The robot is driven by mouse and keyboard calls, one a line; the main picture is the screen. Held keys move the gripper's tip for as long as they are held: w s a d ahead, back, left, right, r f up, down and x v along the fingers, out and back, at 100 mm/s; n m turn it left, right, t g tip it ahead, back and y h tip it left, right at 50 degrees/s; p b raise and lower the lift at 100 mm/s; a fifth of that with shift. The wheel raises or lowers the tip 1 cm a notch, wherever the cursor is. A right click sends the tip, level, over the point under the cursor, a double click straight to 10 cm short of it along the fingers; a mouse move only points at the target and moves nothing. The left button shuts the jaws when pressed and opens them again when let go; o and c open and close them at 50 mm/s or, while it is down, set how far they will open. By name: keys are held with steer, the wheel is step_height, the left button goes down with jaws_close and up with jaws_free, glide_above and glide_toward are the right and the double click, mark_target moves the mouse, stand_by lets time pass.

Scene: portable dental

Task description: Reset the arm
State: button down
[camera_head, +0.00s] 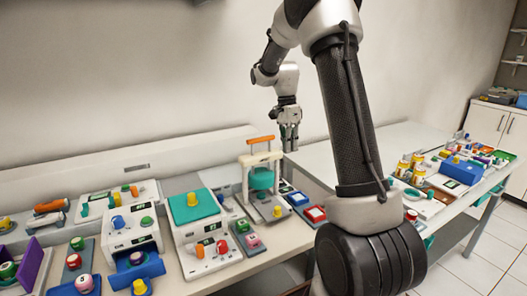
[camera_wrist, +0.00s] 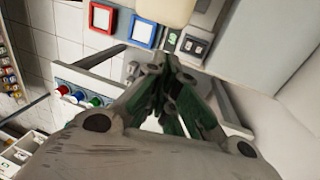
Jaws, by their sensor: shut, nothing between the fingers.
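My gripper (camera_head: 289,143) hangs at the end of my arm, pointing down over the back of the table, just right of the frame with the orange top bar (camera_head: 259,141). It is shut and holds nothing. In the wrist view my gripper (camera_wrist: 160,68) shows its dark green and grey fingers drawn together at the tips. Nothing touches the fingers in either view. My arm rises high in the head view and bends down to the wrist.
The long white table (camera_head: 275,262) carries many small devices, including a white unit with a teal top (camera_head: 193,206). A red-framed pad (camera_head: 314,214) lies near its right end. A second table (camera_head: 462,208) with more items stands at right. White wall lies behind.

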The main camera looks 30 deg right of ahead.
steer(key=s+a+r+n+t, duration=0.2)
steer(key=s+n, duration=0.4)
steer(key=s, duration=0.3)
steer(key=s+a+r+n+t, duration=0.2)
steer(key=s+a+r+n, duration=0.2)
steer(key=s, duration=0.6)
steer(key=s+a+r+n+t, duration=0.2)
steer(key=s+a+r+n, duration=0.1)
steer(key=s+n, duration=0.4)
steer(key=shift+s+a+r+n+t, duration=0.35)
steer(key=shift+s+r, duration=0.55)
steer(key=shift+s, duration=0.3)
